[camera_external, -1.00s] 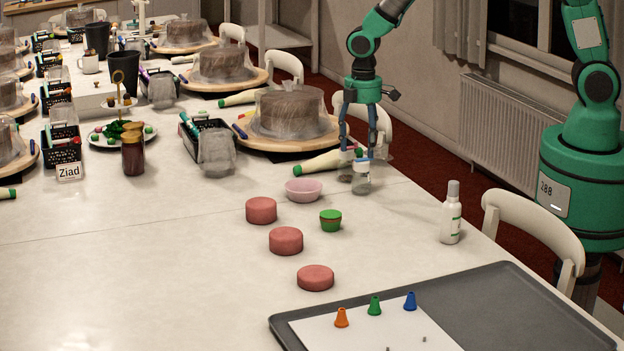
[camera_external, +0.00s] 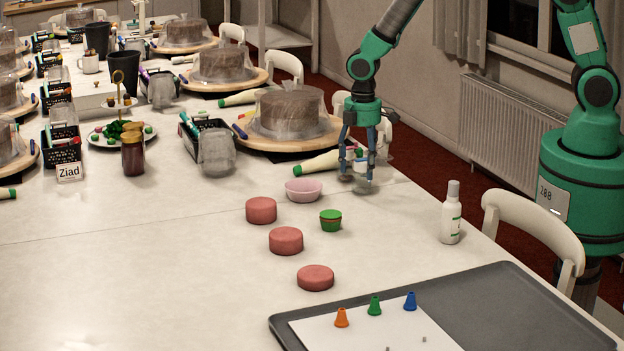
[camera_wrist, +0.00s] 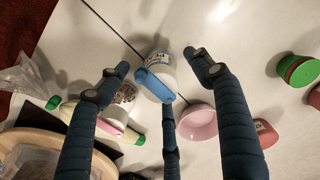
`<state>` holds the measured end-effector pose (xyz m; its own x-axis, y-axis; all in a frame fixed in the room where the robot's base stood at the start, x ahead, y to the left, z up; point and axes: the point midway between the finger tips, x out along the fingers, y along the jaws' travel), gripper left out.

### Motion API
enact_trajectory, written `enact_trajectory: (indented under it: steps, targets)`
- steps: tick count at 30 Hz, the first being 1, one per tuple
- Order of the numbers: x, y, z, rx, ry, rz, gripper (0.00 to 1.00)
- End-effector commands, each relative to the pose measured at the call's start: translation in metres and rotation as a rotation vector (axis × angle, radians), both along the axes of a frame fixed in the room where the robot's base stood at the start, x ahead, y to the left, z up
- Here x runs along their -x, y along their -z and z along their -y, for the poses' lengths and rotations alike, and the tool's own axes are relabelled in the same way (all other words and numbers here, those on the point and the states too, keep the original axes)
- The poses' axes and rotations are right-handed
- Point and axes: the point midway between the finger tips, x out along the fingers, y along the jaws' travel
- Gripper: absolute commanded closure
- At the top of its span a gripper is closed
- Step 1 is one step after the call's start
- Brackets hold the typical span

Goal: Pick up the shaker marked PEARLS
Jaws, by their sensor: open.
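My gripper (camera_external: 360,180) is open and pointed down at the table, its dark blue fingers low around the shakers. In the wrist view, the fingertips of my gripper (camera_wrist: 160,75) stand around a small clear shaker with a pale top and printed label (camera_wrist: 160,58). A second small shaker (camera_wrist: 125,94) stands to the left, partly behind the left finger. The label words are too small to read, so I cannot tell which is PEARLS.
A pink bowl (camera_external: 303,190) stands close to the gripper's left, also in the wrist view (camera_wrist: 198,122). A green-topped tub (camera_external: 330,220), a covered cake on a turntable (camera_external: 330,141), a piping bag (camera_external: 322,163) and a white bottle (camera_external: 451,215) are around. The front-left table is clear.

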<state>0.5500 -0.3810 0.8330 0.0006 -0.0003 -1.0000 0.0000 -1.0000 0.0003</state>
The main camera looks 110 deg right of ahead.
Motion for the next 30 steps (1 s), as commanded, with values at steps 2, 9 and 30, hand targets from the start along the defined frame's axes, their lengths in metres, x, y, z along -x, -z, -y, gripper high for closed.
enact_trajectory:
  steps: [2, 9, 30]
  targets:
    - [0.001, 0.012, -0.001, -0.002, 0.0, -0.002, 0.34]
    - [0.0, 0.038, -0.001, -0.001, 0.0, -0.002, 0.34]
    - [0.0, 0.042, -0.001, 0.0, 0.0, 0.0, 0.4]
